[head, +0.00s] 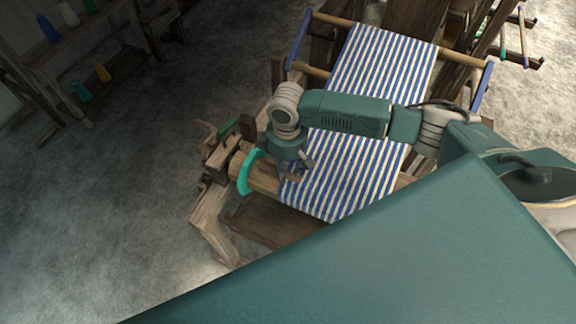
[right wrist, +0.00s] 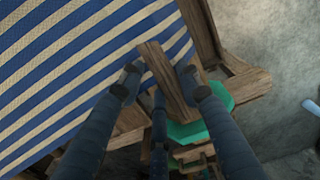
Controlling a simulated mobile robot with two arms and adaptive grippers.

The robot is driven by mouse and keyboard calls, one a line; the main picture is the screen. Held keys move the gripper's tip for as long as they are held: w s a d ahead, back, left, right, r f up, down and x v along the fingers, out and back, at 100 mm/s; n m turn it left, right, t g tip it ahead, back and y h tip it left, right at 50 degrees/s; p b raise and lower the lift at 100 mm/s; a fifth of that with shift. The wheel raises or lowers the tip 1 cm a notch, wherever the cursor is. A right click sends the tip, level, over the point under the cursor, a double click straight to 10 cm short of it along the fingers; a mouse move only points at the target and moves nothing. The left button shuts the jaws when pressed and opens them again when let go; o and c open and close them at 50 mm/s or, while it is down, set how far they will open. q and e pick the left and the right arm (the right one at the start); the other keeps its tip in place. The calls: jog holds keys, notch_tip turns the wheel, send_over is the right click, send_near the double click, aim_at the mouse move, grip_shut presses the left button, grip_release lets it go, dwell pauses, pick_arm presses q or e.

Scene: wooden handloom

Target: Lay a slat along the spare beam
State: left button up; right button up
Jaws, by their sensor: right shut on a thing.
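My right gripper (head: 294,174) is low over the near left corner of the striped cloth on the loom. A round wooden beam (head: 264,180) with a teal ring (head: 246,178) lies at the loom's near end, just left of the gripper. I cannot tell whether it is the spare beam. My left gripper is out of view.
The blue and white striped cloth (head: 376,72) stretches across the wooden loom frame (head: 209,209), and shows in the right wrist view (right wrist: 70,70). My own teal body covers the lower right of the head view. Shelves (head: 68,72) stand at the upper left. The floor (head: 110,190) between is clear.

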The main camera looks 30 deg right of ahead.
jog(key=o, duration=1.4)
notch_tip(320, 180, up, 12)
